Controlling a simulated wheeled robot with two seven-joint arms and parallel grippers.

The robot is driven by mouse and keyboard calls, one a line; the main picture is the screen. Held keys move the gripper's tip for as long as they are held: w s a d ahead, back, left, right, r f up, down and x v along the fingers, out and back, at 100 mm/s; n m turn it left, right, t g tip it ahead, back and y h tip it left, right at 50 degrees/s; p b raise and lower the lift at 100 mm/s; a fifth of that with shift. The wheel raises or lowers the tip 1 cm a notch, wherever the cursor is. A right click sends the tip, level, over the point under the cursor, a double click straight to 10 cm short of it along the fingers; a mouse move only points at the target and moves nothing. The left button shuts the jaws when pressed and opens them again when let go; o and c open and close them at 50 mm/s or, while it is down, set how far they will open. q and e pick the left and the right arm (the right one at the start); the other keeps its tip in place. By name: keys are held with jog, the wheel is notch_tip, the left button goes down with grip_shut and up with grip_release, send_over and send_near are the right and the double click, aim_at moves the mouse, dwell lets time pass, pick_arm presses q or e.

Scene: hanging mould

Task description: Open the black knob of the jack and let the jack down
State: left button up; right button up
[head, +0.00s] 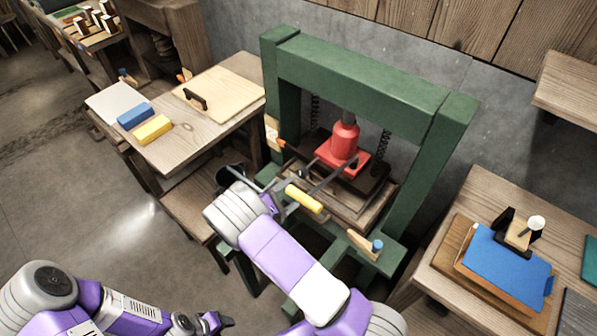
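The red jack (344,142) stands upright in the middle of the green press frame (360,85), on a dark plate. A grey lever with a yellow grip (304,198) is in front of the jack. My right gripper (284,203) is just left of the yellow grip, partly hidden by its own wrist; I cannot see whether it touches anything. My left gripper (215,322) is low at the bottom edge, well away from the jack, its fingers too small to judge.
A wooden table (190,137) at left holds a board with a handle (215,95) and blue and yellow blocks. A bench (470,220) at right carries a blue pad (505,262). Springs hang beside the jack. Open floor lies at the left.

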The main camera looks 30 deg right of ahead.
aim_at(300, 174)
jog(key=shift+t+h, duration=0.3)
jog(key=shift+t, duration=0.3)
jog(key=w+d, duration=0.1)
jog(key=d, duration=0.1)
jog(key=w+d+r, duration=0.1)
jog(key=d, duration=0.1)
jog(key=w+d+r, duration=0.1)
jog(key=w+d, duration=0.1)
jog(key=shift+d+b, duration=0.2)
jog(key=shift+b, duration=0.2)
jog(key=c, duration=1)
